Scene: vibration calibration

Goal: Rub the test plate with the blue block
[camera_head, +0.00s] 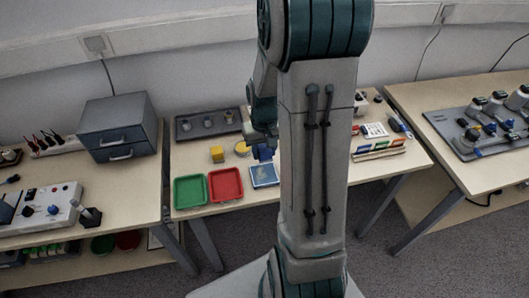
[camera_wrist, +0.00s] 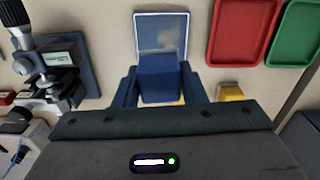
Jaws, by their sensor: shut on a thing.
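My gripper (camera_head: 262,141) points down over the middle table and is shut on the blue block (camera_head: 262,153). In the wrist view the blue block (camera_wrist: 158,80) sits between the two fingers (camera_wrist: 160,88). The test plate (camera_head: 263,181), a light-framed square with a blue and pale face, lies on the table just in front of the block. In the wrist view the plate (camera_wrist: 161,21) shows beyond the block, which covers its near edge. I cannot tell whether the block touches the plate.
A red tray (camera_head: 225,186) and a green tray (camera_head: 190,192) lie left of the plate. A yellow block (camera_head: 217,154) and a yellow round thing (camera_head: 242,148) are close by. A dark tray (camera_head: 208,124) stands behind. A microscope (camera_wrist: 48,65) shows in the wrist view.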

